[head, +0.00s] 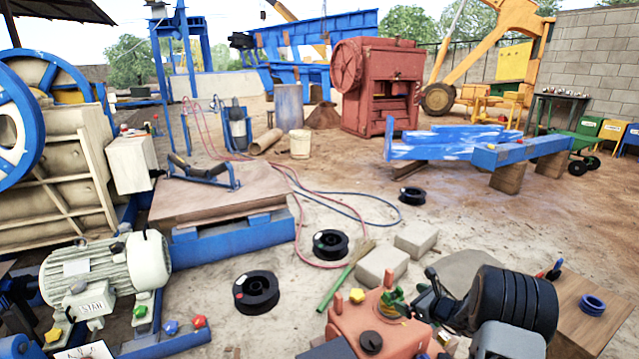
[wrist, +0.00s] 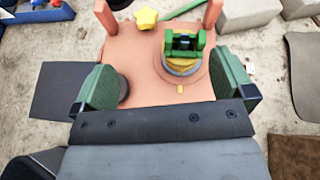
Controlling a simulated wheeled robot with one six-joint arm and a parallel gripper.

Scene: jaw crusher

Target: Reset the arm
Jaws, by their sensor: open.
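My gripper (wrist: 165,88) is open in the wrist view, its two green-padded fingers wide apart with nothing between them at the tips. It points down over an orange-red surface (wrist: 145,70). A green clamp-like piece on a yellow round base (wrist: 182,65) stands beyond the fingers, and a yellow star knob (wrist: 147,18) lies further off to its left. In the head view my folded arm is at the lower right, with the gripper's dark fingers beside the orange-red surface (head: 345,325); the fingertips are partly hidden there.
Grey blocks (head: 382,266), a green-handled brush (head: 335,288) and black spools (head: 256,292) lie near the orange-red surface. A grey-green motor (head: 105,275) stands at left.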

